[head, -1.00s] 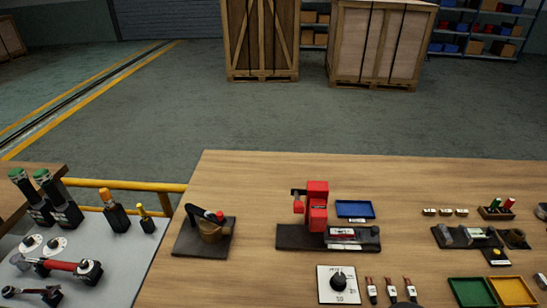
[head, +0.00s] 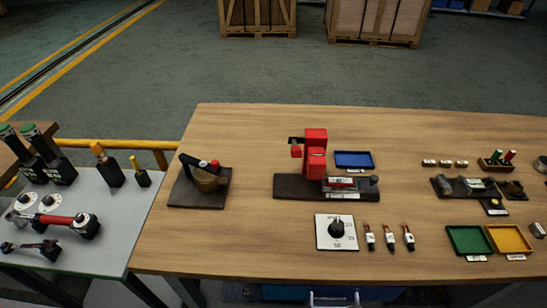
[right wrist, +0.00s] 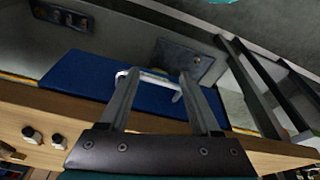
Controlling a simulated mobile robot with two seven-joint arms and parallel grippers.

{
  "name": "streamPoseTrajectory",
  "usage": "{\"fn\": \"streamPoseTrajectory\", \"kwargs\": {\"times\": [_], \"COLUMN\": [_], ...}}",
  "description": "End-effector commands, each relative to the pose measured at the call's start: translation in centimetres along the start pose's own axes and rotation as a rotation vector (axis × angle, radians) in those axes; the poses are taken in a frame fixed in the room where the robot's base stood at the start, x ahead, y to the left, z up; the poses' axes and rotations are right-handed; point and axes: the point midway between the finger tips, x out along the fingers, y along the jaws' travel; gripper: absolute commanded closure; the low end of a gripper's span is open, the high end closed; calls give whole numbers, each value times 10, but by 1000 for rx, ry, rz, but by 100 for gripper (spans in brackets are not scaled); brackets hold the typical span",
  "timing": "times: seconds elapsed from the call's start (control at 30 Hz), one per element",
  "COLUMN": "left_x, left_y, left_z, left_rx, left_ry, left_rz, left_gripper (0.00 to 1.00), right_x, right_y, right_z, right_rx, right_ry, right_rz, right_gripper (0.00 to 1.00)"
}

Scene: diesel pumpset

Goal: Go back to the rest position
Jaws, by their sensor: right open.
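My right gripper (right wrist: 158,78) shows in the right wrist view with its two grey fingers spread apart. No object is clearly held between them. A pale bar-like handle (right wrist: 150,74) shows between and beyond the fingertips, in front of a blue panel (right wrist: 80,78). I cannot tell whether the fingers touch the handle. Neither gripper shows in the head view, and my left gripper is out of sight.
The wooden workbench (head: 260,240) carries a red press-like device (head: 316,160), a dial plate (head: 336,231), a blue tray (head: 354,159), a green tray (head: 469,240) and a yellow tray (head: 509,239). A grey side table (head: 110,215) stands left. Crates (head: 257,15) stand behind on open floor.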

Motion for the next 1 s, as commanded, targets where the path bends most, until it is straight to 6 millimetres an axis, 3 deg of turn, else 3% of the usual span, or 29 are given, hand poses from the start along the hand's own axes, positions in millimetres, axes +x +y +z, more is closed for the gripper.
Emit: {"fn": "streamPoseTrajectory", "kwargs": {"times": [0.03, 0.1, 0.27, 0.5, 0.73, 0.9, 1.0], "left_x": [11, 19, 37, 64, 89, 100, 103], "left_y": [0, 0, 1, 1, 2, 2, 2], "left_z": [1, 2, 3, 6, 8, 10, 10], "left_rx": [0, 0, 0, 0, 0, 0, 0], "left_ry": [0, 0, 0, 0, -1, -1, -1], "left_rz": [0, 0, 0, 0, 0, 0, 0], "left_gripper": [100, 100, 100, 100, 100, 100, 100], "right_x": [29, 59, 121, 199, 251, 269, 273], "right_y": [-2, -3, -6, -10, -11, -11, -11], "right_z": [12, 26, 63, 131, 202, 241, 253], "right_rx": [-1, -4, -9, -18, -27, -32, -34], "right_ry": [-15, -27, -55, -95, -131, -149, -153], "right_rz": [-2, -4, -7, -12, -15, -16, -17], "right_gripper": [36, 36, 36, 36, 36, 36, 36]}}
